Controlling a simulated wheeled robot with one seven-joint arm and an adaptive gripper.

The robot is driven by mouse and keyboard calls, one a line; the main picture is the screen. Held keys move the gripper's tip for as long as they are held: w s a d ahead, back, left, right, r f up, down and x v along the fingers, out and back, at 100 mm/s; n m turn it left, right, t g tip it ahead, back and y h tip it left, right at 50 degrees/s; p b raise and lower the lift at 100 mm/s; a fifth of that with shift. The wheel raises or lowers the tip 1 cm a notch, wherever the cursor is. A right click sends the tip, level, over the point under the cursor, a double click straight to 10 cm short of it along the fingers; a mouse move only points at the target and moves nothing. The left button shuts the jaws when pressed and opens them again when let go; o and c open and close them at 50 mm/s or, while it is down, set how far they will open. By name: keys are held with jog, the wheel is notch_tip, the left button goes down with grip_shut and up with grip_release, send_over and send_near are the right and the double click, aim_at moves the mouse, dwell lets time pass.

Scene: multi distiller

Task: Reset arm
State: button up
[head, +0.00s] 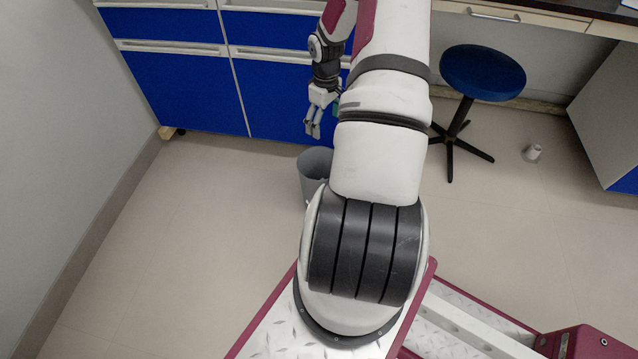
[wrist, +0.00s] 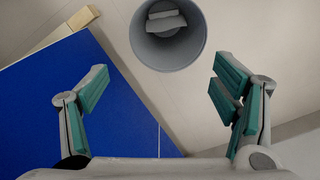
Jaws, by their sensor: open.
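My gripper (head: 322,112) hangs at the end of my arm, in front of the blue cabinet doors in the head view. In the wrist view my gripper (wrist: 160,105) is open, with its two green-padded fingers wide apart and nothing between them. A grey bin (head: 314,172) stands on the floor below my gripper, partly hidden by my arm in the head view. In the wrist view the bin (wrist: 143,52) is beyond the fingertips, and a light grey object (wrist: 166,22) lies inside it. I cannot tell what that object is.
Blue cabinets (head: 185,90) stand along the back, close behind my gripper. A blue stool (head: 482,72) stands to the right, with a small white cup-like object (head: 533,152) on the floor beside it. A grey wall (head: 60,130) bounds the left. The floor at left is clear.

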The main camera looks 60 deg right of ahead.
jog(key=shift+r, duration=1.65)
